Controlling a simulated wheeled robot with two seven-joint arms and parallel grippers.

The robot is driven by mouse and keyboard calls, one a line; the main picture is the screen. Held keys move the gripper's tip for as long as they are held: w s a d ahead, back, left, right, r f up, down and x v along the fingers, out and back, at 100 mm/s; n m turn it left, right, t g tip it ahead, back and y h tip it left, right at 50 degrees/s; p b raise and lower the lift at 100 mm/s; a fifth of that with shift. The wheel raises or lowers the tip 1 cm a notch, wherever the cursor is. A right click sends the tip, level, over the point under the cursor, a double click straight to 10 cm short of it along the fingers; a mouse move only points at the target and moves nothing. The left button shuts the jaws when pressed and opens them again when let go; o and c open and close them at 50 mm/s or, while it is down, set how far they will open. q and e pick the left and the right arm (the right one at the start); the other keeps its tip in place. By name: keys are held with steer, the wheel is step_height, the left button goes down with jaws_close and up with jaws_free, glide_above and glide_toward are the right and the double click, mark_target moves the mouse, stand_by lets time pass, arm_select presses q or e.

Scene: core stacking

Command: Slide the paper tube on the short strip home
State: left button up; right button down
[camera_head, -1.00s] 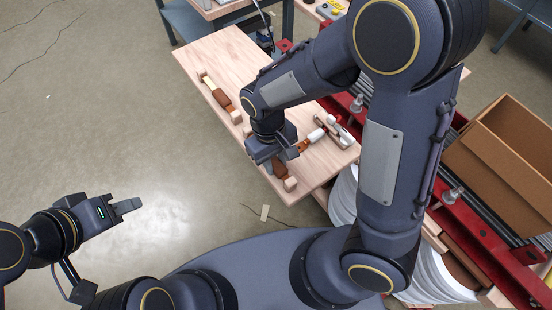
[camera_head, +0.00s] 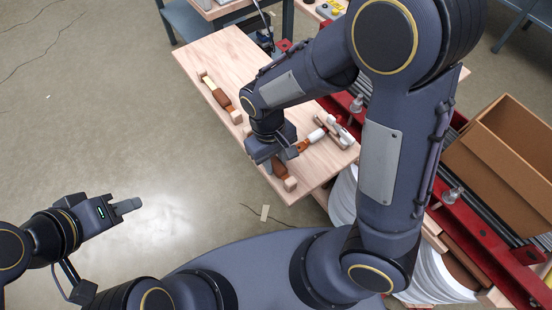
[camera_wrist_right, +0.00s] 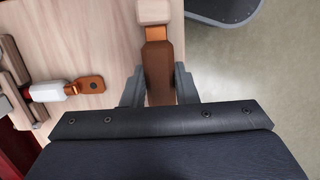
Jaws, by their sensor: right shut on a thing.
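In the head view, my right gripper (camera_head: 285,158) is low over the near end of the wooden table. In the right wrist view, its two fingers (camera_wrist_right: 160,85) are shut on a brown tube (camera_wrist_right: 159,75). The tube lies along an orange strip (camera_wrist_right: 155,33) that ends at a pale wood block (camera_wrist_right: 153,12); this block also shows in the head view (camera_head: 290,184). The tube's other end is hidden under my gripper. An orange strip with a hole (camera_wrist_right: 90,85) and a white tube (camera_wrist_right: 47,91) lie to the left. My left gripper (camera_head: 128,206) is empty over the floor.
A yellowish strip with a brown tube (camera_head: 222,98) and end blocks lies along the table's left side. The wooden table (camera_head: 215,48) is bare at its far part. A red-framed rack (camera_head: 480,225) and a cardboard box (camera_head: 500,150) stand right.

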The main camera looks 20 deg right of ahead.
steer(key=shift+w, duration=0.15)
steer(key=shift+w+a+p, duration=0.2)
steer(key=shift+w+a, duration=0.2)
steer(key=shift+w, duration=0.65)
steer(key=shift+w+a+p, duration=0.15)
steer(key=shift+w+a, duration=0.3)
steer(key=shift+w, duration=0.65)
steer(key=shift+w+a+p, duration=0.2)
steer(key=shift+w+a, duration=0.2)
steer(key=shift+w, duration=0.65)
steer(key=c, duration=1.1)
jaws_free()
steer(key=shift+o, duration=0.2)
steer(key=shift+w+a+r+p, duration=0.1)
steer(key=shift+w+r+p, duration=0.15)
steer(key=shift+r, duration=1.05)
steer(key=shift+w+a+r+p, duration=0.1)
steer(key=shift+w+r+p, duration=0.1)
steer(key=shift+r, duration=1.05)
steer(key=shift+w+a+r+p, duration=0.15)
steer(key=shift+w+r, duration=0.1)
steer(key=shift+r, duration=1.05)
steer(key=shift+d+r, duration=0.1)
steer(key=shift+d, duration=0.05)
